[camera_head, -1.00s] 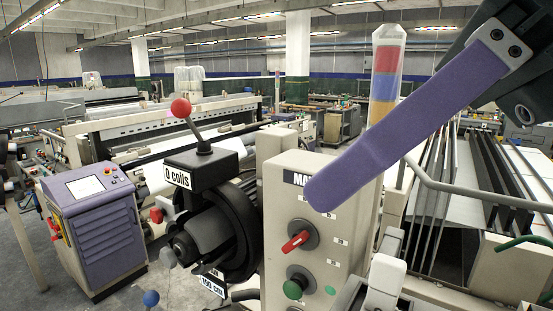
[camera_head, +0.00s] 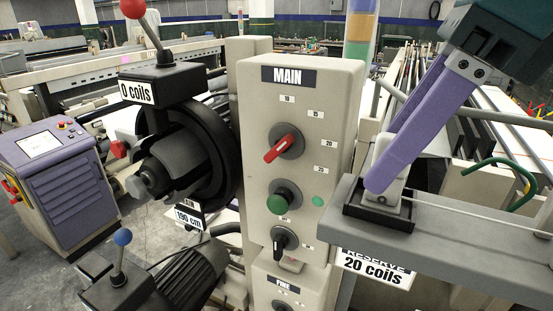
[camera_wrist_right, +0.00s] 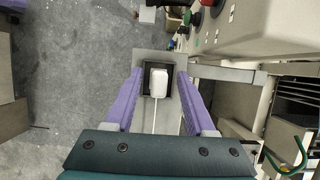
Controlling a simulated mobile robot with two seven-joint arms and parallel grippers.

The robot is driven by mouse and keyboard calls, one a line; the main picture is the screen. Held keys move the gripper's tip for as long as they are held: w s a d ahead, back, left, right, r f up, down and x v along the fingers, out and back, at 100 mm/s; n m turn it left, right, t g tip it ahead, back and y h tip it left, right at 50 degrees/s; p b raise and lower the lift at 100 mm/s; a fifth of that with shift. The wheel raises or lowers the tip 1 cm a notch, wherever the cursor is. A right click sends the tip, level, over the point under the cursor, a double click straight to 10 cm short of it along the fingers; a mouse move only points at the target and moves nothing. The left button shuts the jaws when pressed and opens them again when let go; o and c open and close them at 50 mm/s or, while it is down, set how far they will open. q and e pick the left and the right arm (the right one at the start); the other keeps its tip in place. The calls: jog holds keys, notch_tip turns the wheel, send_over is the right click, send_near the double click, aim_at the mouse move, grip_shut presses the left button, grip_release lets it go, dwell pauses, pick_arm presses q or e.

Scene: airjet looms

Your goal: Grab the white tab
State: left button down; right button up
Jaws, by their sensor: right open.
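The white tab (camera_wrist_right: 158,83) stands upright in a black square socket (camera_wrist_right: 148,64) on a grey bar. It has a white cord running from its near side. In the head view the tab (camera_head: 381,148) is partly hidden behind my purple fingers. My right gripper (camera_wrist_right: 160,75) is open, with one finger on each side of the tab. A gap shows between each finger and the tab in the wrist view. In the head view the right gripper (camera_head: 384,180) reaches down to the tab from the upper right. My left gripper is not in view.
A beige control panel marked MAIN (camera_head: 318,100), with red, green and black knobs, stands left of the tab. The grey bar (camera_head: 480,215) extends right, with a RESERVE 20 coils label (camera_head: 376,268) below it. A green bent tube (camera_head: 500,163) lies farther right.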

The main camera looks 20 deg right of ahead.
jog(key=shift+f, duration=0.1)
grip_shut()
dwell(0.4)
